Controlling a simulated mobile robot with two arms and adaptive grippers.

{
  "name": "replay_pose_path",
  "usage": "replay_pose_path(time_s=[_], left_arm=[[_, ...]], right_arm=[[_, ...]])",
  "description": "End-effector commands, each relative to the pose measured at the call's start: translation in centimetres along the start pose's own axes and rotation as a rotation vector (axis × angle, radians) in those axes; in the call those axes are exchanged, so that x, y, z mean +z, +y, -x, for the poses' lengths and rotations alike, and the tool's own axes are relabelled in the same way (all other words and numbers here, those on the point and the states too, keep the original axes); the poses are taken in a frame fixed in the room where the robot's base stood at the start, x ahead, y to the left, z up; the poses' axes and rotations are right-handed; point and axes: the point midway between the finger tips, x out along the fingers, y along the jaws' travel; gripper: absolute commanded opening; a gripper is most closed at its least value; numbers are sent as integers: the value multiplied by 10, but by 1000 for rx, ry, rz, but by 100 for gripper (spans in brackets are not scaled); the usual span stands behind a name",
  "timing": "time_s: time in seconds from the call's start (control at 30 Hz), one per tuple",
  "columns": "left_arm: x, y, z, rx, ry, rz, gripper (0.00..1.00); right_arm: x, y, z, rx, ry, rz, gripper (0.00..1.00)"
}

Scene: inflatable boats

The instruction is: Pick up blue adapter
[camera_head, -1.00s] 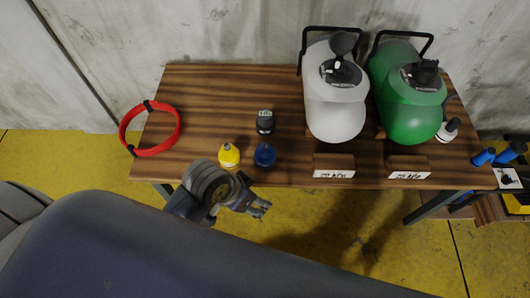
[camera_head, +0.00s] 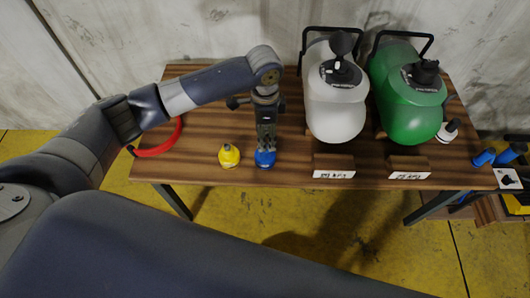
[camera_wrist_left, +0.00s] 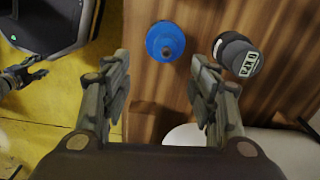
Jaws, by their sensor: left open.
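The blue adapter (camera_head: 265,160) stands near the front edge of the wooden table in the head view. My left gripper (camera_head: 265,148) points down just above it, with its fingers apart. In the left wrist view the round top of the blue adapter (camera_wrist_left: 165,42) shows between and slightly beyond the open fingertips (camera_wrist_left: 160,60). Nothing is held; whether the fingers touch it cannot be told. My right gripper (camera_wrist_left: 38,70) shows small at the left of the wrist view, its fingers apart, away from the table.
A yellow adapter (camera_head: 229,156) stands just left of the blue one. A black-and-grey adapter (camera_wrist_left: 238,54) stands behind it, hidden by my arm in the head view. A white tank (camera_head: 336,105) and a green tank (camera_head: 408,105) stand to the right. A red hose ring (camera_head: 160,148) lies left.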

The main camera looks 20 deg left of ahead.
Motion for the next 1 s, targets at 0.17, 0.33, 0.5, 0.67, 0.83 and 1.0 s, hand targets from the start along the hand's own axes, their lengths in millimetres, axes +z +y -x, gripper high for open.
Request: replay_pose_path(time_s=[0.17,0.33,0.5,0.67,0.83,1.0], left_arm=[[9,-13,0,0,-25,7,55],[9,-13,-27,2,-25,7,55],[9,-13,-46,-1,-24,7,55],[7,-11,-58,0,-23,5,55],[5,-8,-85,0,-24,7,55],[5,-8,-99,-2,-23,6,55]], right_arm=[[0,1,-1,1,0,-1,50],[0,1,-2,1,0,-1,50],[0,1,-2,1,0,0,50],[0,0,-2,1,1,0,50],[0,-1,-2,-1,1,0,50],[-1,-3,-2,-4,1,0,50]])
